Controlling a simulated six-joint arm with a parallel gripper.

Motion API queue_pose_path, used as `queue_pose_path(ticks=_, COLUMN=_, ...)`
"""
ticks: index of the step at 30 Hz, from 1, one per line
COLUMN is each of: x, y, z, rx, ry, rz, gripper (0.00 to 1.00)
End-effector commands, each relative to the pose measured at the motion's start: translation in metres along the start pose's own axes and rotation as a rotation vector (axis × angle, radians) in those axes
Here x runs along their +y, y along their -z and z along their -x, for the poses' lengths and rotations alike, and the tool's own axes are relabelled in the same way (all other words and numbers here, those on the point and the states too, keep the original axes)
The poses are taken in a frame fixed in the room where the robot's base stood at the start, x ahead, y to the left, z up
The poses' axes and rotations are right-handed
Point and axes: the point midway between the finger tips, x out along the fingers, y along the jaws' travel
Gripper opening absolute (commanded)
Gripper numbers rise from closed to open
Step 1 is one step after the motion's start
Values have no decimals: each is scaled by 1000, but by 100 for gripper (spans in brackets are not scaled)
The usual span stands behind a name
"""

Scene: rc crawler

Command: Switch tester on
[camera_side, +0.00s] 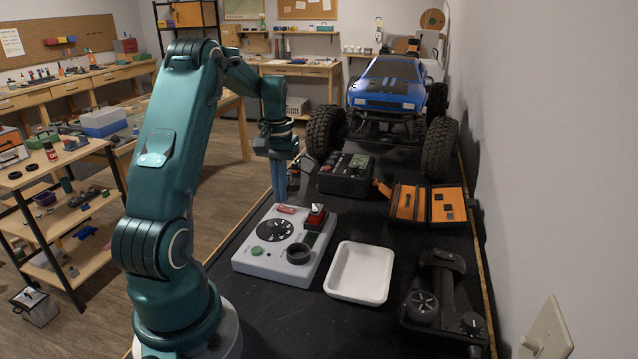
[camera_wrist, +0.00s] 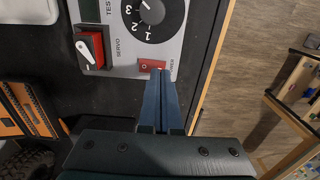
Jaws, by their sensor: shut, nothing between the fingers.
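The tester (camera_side: 262,262) is a light grey box on the black bench top, with a numbered black dial, a green button and a black ring. Its red power rocker switch (camera_side: 286,209) is at the far edge; it also shows in the wrist view (camera_wrist: 147,66), marked "0" at its left end. My gripper (camera_side: 280,197) points down at the tester's far edge, by this switch. In the wrist view its shut, empty blue fingers (camera_wrist: 161,75) cover part of the switch's right end. I cannot tell whether they touch it.
A white tray (camera_side: 336,294) lies to the right. Behind are a black charger-like box (camera_side: 345,181), an open orange case (camera_side: 440,207) and the blue crawler (camera_side: 388,88).

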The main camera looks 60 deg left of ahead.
Motion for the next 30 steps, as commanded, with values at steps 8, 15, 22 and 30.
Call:
queue_pose_path(ticks=8, x=0, y=0, z=0, rx=0, ry=0, rz=0, gripper=0)
queue_pose_path(ticks=15, x=0, y=0, z=-1, rx=-1, ry=0, rz=0, gripper=0)
queue_pose_path(ticks=22, x=0, y=0, z=-4, rx=-2, ry=0, rz=0, gripper=0)
queue_pose_path(ticks=30, x=0, y=0, z=-8, rx=0, ry=0, rz=0, gripper=0)
